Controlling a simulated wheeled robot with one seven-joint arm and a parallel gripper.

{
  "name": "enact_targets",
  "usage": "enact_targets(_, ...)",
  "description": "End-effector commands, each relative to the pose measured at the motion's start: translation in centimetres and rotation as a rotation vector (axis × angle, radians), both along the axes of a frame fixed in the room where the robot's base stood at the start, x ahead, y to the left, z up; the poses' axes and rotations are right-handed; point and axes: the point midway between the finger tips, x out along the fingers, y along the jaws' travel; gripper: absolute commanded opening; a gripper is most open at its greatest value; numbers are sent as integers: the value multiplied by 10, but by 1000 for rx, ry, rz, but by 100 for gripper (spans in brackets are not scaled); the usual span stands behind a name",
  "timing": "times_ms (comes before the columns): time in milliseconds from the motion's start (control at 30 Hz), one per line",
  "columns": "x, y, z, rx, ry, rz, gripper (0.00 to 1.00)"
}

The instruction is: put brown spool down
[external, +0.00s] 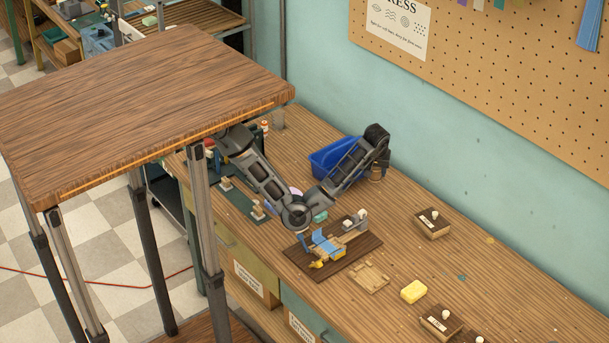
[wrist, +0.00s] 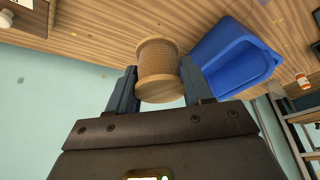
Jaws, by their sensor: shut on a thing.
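The brown spool (wrist: 158,62) sits between the two fingers of my gripper (wrist: 158,84) in the wrist view, with a finger against each side. My gripper is shut on it. In the external view the spool (external: 376,174) shows small below the end of my arm, just right of the blue bin. Its lower end is close to the wooden worktop (external: 480,262); I cannot tell whether it touches.
The blue bin (external: 331,158) stands close to the left of the spool; it also shows in the wrist view (wrist: 235,58). The teal wall (external: 450,150) is behind. A dark board (external: 300,262) with tools, a yellow soap (external: 413,291) and a stamp block (external: 432,224) lie nearer. Bare worktop lies between.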

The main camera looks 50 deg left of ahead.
Motion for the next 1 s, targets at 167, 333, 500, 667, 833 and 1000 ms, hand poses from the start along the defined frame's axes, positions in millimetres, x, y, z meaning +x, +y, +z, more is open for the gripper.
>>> enact_targets(167,26,89,0,-1,-1,189,16)
enact_targets(333,34,170,2,-2,-2,356,16)
enact_targets(500,29,245,1,-1,-1,510,16)
enact_targets(667,28,301,-8,3,4,745,16)
enact_targets(833,22,350,-25,2,3,1013,16)
enact_targets(1000,16,375,-36,1,2,1171,16)
